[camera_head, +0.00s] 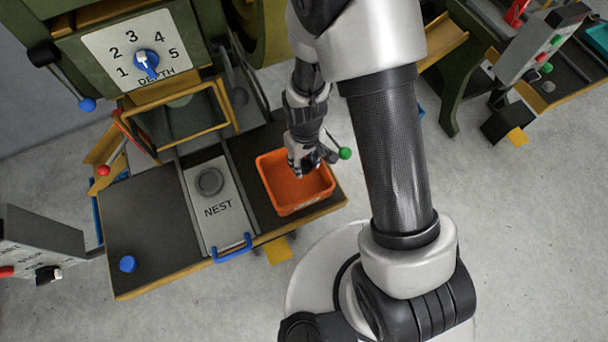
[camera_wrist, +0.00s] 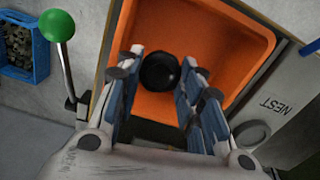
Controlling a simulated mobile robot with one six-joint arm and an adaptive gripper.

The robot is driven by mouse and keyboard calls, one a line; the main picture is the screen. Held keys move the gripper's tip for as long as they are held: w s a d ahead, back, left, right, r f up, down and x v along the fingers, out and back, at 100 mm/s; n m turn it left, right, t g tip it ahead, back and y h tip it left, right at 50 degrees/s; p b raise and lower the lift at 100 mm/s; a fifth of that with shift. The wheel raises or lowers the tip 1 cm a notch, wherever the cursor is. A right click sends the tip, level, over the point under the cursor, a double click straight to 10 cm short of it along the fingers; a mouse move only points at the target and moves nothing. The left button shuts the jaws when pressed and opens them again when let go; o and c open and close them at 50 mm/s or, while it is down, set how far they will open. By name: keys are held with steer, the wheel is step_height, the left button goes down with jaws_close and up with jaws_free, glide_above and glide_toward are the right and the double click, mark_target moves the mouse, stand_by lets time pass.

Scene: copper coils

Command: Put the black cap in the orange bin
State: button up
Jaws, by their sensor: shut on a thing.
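The black cap (camera_wrist: 160,72) is round and dark and sits between my two fingertips in the wrist view. In the head view it is hard to tell from the dark fingers. My gripper (camera_head: 305,164) is shut on the cap and points down over the orange bin (camera_head: 281,199). The bin stands on the dark bench top, right of the NEST plate. The wrist view shows the bin's orange floor and wall (camera_wrist: 240,40) around and behind the cap. I cannot tell how far the cap is above the bin floor.
The NEST plate (camera_head: 218,228) has a round grey piece and a blue handle (camera_head: 232,249). A blue knob-like piece (camera_head: 127,264) is at the bench's left. A green-ball lever (camera_head: 345,153) stands close right of my gripper. The machine with the depth dial (camera_head: 146,61) rises behind.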

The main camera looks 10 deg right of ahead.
mark_target(304, 179)
step_height(304, 179, down, 8)
steer(key=shift+r+b, duration=0.1)
steer(key=shift+b, duration=1)
steer(key=shift+r, duration=0.1)
steer(key=o, duration=0.5)
steer(key=shift+f, duration=0.2)
steer(key=shift+o, duration=1)
